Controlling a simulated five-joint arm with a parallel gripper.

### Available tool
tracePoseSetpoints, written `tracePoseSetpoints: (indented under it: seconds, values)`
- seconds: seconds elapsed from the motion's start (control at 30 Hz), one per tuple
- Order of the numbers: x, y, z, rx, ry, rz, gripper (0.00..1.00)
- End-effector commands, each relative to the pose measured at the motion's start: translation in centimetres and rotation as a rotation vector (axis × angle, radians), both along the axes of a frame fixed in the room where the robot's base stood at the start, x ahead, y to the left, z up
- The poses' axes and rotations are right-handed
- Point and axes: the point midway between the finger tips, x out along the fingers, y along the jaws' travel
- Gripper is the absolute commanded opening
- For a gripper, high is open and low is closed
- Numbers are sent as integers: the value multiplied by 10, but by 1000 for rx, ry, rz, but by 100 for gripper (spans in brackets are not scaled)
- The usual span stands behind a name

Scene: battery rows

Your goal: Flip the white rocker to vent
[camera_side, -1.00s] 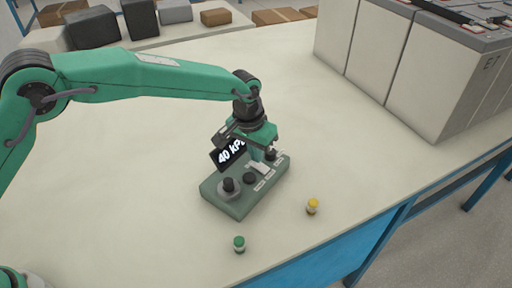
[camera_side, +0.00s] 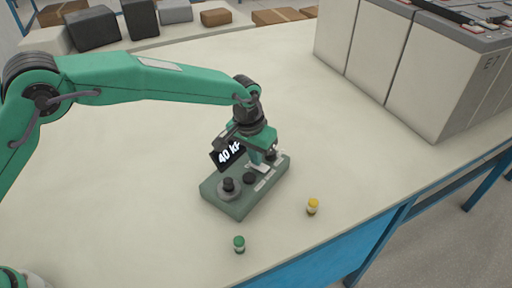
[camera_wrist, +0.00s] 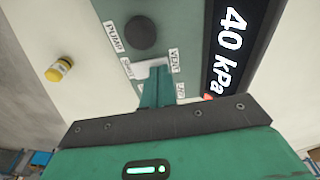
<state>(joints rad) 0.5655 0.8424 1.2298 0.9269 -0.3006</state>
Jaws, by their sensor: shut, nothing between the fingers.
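The white rocker (camera_wrist: 141,69) is on the grey-green panel box, largely hidden behind my fingers in the wrist view. A VENT label (camera_wrist: 174,60) is to the right of it in that view and another small label is at its left. My gripper (camera_wrist: 155,73) is shut and empty, its fingertips down at the rocker. I cannot tell whether they touch it or which way it is tilted. In the side view my gripper (camera_side: 258,163) is low over the box (camera_side: 231,207), and the display (camera_side: 228,154) reads 40 kPa in the wrist view.
A black round knob (camera_wrist: 141,32) is close to the rocker, beside a PUMP label. Another black knob on a round grey base (camera_side: 229,187) is on the box. Large batteries (camera_side: 430,80) are at the right.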

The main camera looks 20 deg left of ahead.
Motion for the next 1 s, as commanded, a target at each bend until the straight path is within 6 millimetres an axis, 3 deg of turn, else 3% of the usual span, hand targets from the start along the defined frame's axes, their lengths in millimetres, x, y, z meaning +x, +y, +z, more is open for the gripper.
tracePoseSetpoints:
  seconds: [0.27, 1.0]
  values:
    - [0, 0, 5, -1, -2, 0, 0]
    - [0, 0, 46, 0, -1, 0, 0]
